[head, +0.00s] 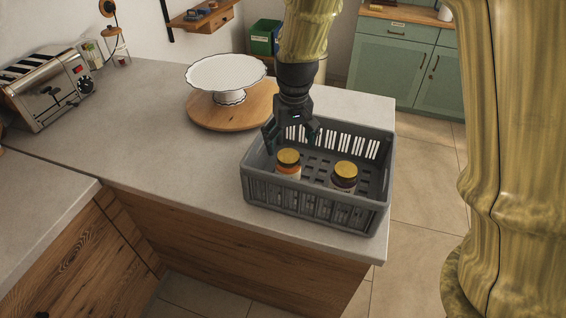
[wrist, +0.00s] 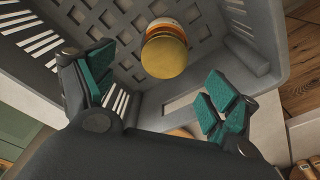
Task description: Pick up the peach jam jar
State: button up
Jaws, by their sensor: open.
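The peach jam jar, by its orange contents, seems to be the left jar (head: 288,163) in the grey crate (head: 270,198). It stands upright with a gold lid. In the wrist view the jar with a gold lid and an orange and white side (wrist: 164,52) looks like the same one, ahead of the fingers. My gripper (head: 291,140) points down into the crate at its back left, above and behind this jar. Its teal-padded fingers (wrist: 158,96) are spread, with nothing between them and apart from the jar.
A second gold-lidded jar with dark contents (head: 344,177) stands to the right in the crate. The slotted crate walls surround both jars and lie close to my fingers. A white cake stand (head: 226,74) on a round wooden board (head: 211,116) stands behind left.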

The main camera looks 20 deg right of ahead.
aim_at(290, 157)
jog(key=shift+s+d+f+p, duration=0.1)
jog(key=shift+s+f+p, duration=0.05)
jog(key=shift+s+f, duration=0.35)
jog(key=shift+s+d+f+p, duration=0.15)
jog(key=shift+s+f, duration=0.1)
jog(key=shift+s, duration=0.35)
jog(key=w+f, duration=0.2)
jog(key=f, duration=0.1)
jog(key=shift+w+a, duration=0.15)
jog(key=shift+w, duration=0.15)
jog(key=shift+s+a+f+p, duration=0.1)
jog(key=shift+s+f+p, duration=0.05)
jog(key=shift+s+p, duration=0.45)
jog(key=shift+a+f, duration=0.1)
jog(key=shift+f, duration=0.25)
jog(key=shift+w+a+f+p, duration=0.1)
jog(key=shift+w+f+p, duration=0.2)
jog(key=shift+f, duration=0.3)
jog(key=shift+w+a+f+p, duration=0.1)
jog(key=shift+w+f+p, duration=0.15)
jog(key=shift+f, duration=0.3)
jog(key=shift+w+d+f, duration=0.1)
jog(key=shift+f, duration=0.2)
jog(key=shift+s+f, duration=0.2)
jog(key=shift+s, duration=0.05)
jog(key=shift+w+f, duration=0.15)
jog(key=c, duration=1.4)
